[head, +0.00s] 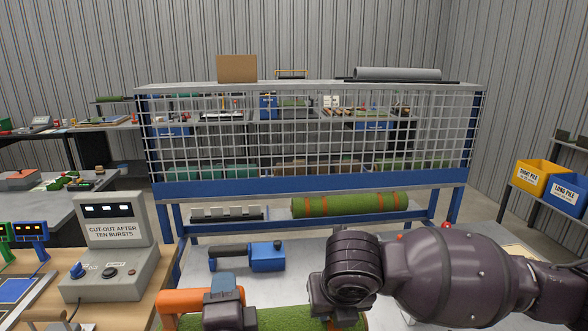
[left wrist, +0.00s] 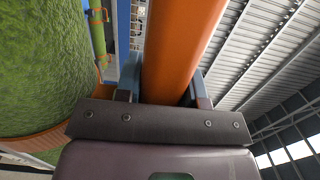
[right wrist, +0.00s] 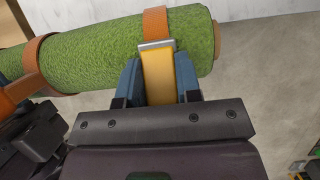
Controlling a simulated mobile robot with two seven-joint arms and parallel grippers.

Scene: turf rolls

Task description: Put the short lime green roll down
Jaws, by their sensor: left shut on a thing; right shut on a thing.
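The short lime green roll (head: 272,320) shows at the bottom of the head view, partly hidden by my grippers. It has orange straps and also shows in the left wrist view (left wrist: 38,60) and right wrist view (right wrist: 105,55). My left gripper (head: 224,290) is shut on an orange bar-like handle (left wrist: 180,45) beside the roll. My right gripper (right wrist: 159,82) is shut on a yellow tab (right wrist: 158,78) with a metal end, at the strap near one roll end. I cannot tell whether the roll touches the surface below.
A pale bench top (head: 305,258) lies ahead with a blue and black tool (head: 252,257) on it. A longer green roll (head: 350,205) with orange bands lies behind, below the mesh screen (head: 310,135). A grey cut-out box (head: 112,250) stands at left.

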